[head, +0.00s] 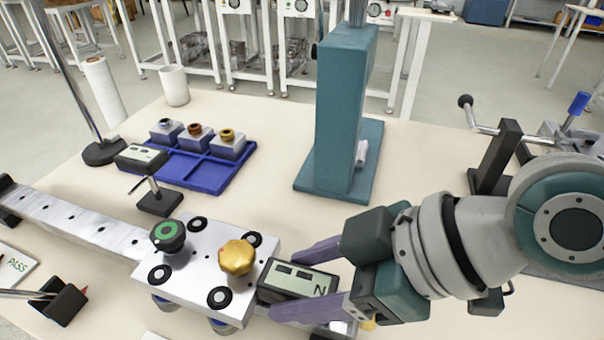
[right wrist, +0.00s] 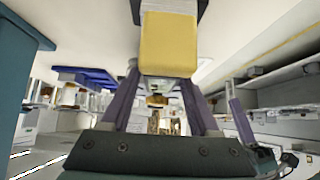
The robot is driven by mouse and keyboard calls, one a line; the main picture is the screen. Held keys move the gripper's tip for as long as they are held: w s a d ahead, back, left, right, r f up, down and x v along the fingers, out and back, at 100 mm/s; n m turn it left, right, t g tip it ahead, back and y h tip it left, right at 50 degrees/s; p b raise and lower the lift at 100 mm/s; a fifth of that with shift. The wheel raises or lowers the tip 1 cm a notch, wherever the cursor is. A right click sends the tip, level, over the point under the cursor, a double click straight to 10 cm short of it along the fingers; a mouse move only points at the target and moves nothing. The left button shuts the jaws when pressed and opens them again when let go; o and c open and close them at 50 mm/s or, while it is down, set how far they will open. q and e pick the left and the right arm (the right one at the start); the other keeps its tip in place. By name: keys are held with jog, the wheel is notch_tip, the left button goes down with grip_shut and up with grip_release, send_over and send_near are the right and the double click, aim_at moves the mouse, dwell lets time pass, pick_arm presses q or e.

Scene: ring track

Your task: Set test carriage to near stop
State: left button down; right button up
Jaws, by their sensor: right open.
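The test carriage (head: 190,278) is a silver plate with a green-topped black knob (head: 167,235), a gold lobed knob (head: 237,257) and several black-ringed bolts. It sits at the right part of the metal rail (head: 85,222). The fingers also show in the right wrist view (right wrist: 158,105). My left gripper is not in view.
A dark sign on a small stand (head: 142,156) is behind the rail. A blue tray (head: 190,168) holds several small blocks. A teal column (head: 340,130) stands behind my right gripper. A lever fixture (head: 495,155) is at right, a white cup (head: 174,86) at back.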

jog(key=shift+o, duration=0.8)
jog(key=shift+a, duration=0.1)
jog(key=p+v, duration=0.1)
jog(key=v, duration=0.9)
